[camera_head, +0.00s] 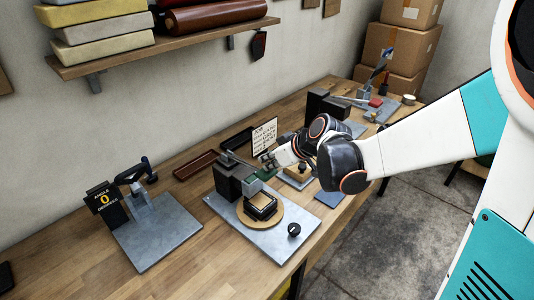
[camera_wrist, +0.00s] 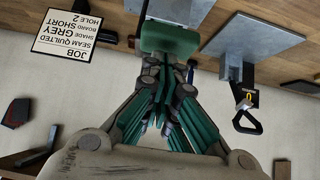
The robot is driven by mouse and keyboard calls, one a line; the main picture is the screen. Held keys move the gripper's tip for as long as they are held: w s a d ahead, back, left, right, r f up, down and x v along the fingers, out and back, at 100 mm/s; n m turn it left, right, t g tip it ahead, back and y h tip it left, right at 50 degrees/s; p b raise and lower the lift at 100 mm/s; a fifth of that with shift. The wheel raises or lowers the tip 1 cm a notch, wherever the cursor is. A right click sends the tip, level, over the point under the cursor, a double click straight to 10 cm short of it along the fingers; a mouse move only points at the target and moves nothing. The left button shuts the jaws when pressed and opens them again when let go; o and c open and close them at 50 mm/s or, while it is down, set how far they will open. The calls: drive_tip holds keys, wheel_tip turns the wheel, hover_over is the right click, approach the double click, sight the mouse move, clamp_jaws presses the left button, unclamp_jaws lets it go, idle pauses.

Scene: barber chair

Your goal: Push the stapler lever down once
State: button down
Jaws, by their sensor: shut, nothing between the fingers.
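The stapler appears to be the dark upright block (camera_head: 231,181) on a grey base plate in the middle of the bench. Its lever (camera_head: 236,161) is a thin grey bar running from the block's top to a green paddle (camera_head: 264,174). The green paddle shows large in the wrist view (camera_wrist: 168,38), just beyond my fingertips. My gripper (camera_head: 268,161) is shut and empty, close by the paddle. I cannot tell whether it touches the paddle. Below the paddle, a black square pad (camera_head: 260,206) sits on a round wooden disc (camera_head: 244,222). My fingers (camera_wrist: 167,72) also show in the wrist view.
An angle fixture (camera_head: 141,211) with a black handle stands at left. A job card (camera_head: 264,136) stands behind my gripper. A black knob (camera_head: 294,229) is on the plate's right. Other fixtures (camera_head: 370,106) and boxes (camera_head: 393,49) are farther back. Bare bench lies front left.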

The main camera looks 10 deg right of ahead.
sight(272, 177)
drive_tip(key=shift+f, duration=0.15)
drive_tip(key=f+b, duration=0.2)
drive_tip(key=f, duration=0.1)
drive_tip(key=s+f+b, duration=0.1)
drive_tip(key=f+b, duration=0.1)
drive_tip(key=shift+s+d, duration=0.1)
drive_tip(key=shift+d, duration=0.3)
drive_tip(key=shift+s+f, duration=0.2)
drive_tip(key=shift+f, duration=0.05)
